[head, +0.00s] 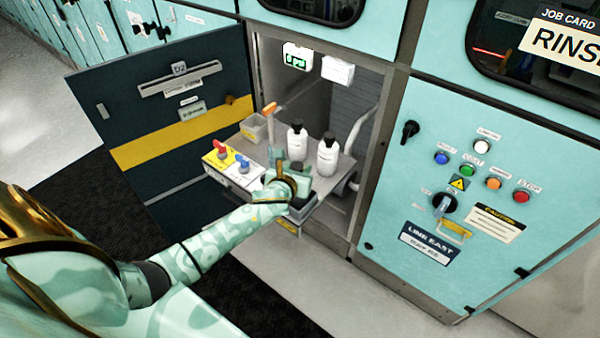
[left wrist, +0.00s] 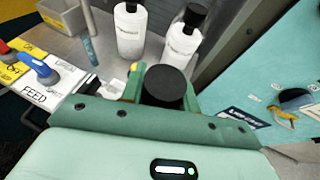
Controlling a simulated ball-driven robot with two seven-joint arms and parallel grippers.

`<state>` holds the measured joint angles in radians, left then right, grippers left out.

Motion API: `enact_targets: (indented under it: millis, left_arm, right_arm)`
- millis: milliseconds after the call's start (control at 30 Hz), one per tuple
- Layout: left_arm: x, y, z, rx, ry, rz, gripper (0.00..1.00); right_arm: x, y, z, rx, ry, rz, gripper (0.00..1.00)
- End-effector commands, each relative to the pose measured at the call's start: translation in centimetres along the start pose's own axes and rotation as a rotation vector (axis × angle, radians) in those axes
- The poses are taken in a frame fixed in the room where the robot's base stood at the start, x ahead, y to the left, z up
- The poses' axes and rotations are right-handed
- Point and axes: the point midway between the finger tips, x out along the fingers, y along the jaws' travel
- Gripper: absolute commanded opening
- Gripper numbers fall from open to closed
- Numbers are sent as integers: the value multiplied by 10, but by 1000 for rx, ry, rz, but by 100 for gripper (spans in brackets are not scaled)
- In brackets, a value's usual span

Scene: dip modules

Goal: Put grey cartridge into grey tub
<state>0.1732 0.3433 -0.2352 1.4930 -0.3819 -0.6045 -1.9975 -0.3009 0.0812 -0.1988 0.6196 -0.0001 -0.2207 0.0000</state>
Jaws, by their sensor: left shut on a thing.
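My left gripper (head: 289,172) is over the pull-out shelf in the open cabinet. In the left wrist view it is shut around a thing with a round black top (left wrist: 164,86). Its body is hidden by the fingers, so I cannot tell whether it is grey or whether it touches the shelf. A small open grey tub (head: 254,128) stands at the shelf's back left, apart from the gripper. The tub also shows at the top left of the left wrist view (left wrist: 67,17). My right gripper is not in view.
Two white bottles with black caps (head: 297,140) (head: 327,154) stand behind the gripper. Red and blue valve handles (head: 221,149) (head: 243,163) sit at the shelf's left. An orange-handled lever (head: 270,108) rises beside the tub. The dark cabinet door (head: 160,165) hangs open at left.

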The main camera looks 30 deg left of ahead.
Motion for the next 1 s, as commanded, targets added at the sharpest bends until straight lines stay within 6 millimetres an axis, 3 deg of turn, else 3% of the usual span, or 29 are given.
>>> enact_targets:
  millis: [300,333,400,733,867,1000]
  left_arm:
    - [1,0,-2,1,0,1,0]
    - [0,0,-1,1,1,1,39]
    - [0,0,-1,0,1,1,53]
    - [-3,0,3,-1,0,0,53]
    - [-24,0,4,1,0,0,53]
    - [-59,0,6,0,0,-1,53]
  right_arm:
    - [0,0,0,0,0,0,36]
    - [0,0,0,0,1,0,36]
    - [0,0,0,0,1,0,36]
    - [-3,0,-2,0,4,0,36]
    - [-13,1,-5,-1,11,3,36]
    - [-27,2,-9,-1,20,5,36]
